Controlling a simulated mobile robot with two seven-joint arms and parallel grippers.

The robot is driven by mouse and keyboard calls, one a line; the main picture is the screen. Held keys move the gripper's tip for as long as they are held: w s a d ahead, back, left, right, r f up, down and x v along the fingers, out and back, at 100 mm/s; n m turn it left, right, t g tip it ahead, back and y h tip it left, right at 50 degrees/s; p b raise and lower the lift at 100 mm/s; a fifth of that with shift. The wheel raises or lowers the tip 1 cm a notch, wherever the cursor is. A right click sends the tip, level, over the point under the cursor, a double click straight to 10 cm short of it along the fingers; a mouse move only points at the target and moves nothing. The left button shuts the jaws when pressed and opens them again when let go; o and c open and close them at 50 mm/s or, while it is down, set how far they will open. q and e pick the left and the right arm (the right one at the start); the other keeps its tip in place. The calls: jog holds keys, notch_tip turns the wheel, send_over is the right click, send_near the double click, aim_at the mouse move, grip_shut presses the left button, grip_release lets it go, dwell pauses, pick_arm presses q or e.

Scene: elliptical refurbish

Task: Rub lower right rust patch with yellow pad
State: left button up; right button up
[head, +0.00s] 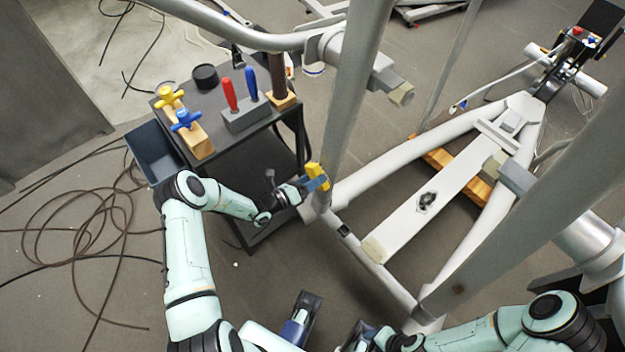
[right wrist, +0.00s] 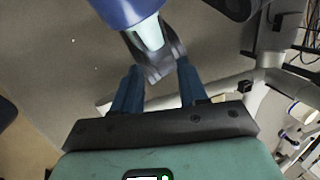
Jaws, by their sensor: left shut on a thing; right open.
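My left gripper (head: 312,185) is shut on the yellow pad (head: 319,174), beside the lower part of the grey upright post. I cannot tell whether the pad touches the post. My right gripper (head: 362,337) is low at the bottom middle, away from the patch. In the right wrist view its blue fingers (right wrist: 158,82) are apart with nothing held between them. The patch cannot be made out in that view.
The elliptical's grey frame (head: 386,286) fills the middle and right, with a wooden block (head: 440,158) under it. A dark cart (head: 208,105) at the upper left carries a tool holder (head: 246,117) and yellow and blue clamps. Cables (head: 85,215) lie on the left floor.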

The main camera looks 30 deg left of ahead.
pick_arm(q)
jog(key=shift+w+d+f, duration=0.1)
jog(key=shift+d+f, duration=0.25)
jog(key=shift+f, duration=0.15)
jog(key=shift+p+v, duration=1.25)
jog(key=shift+v, duration=1.75)
jog(key=shift+d+r, duration=0.1)
jog(key=shift+d, duration=0.05)
jog(key=shift+p+v, duration=0.45)
jog(key=shift+v, duration=1.15)
jog(key=shift+d, duration=0.15)
jog(key=shift+s, duration=0.25)
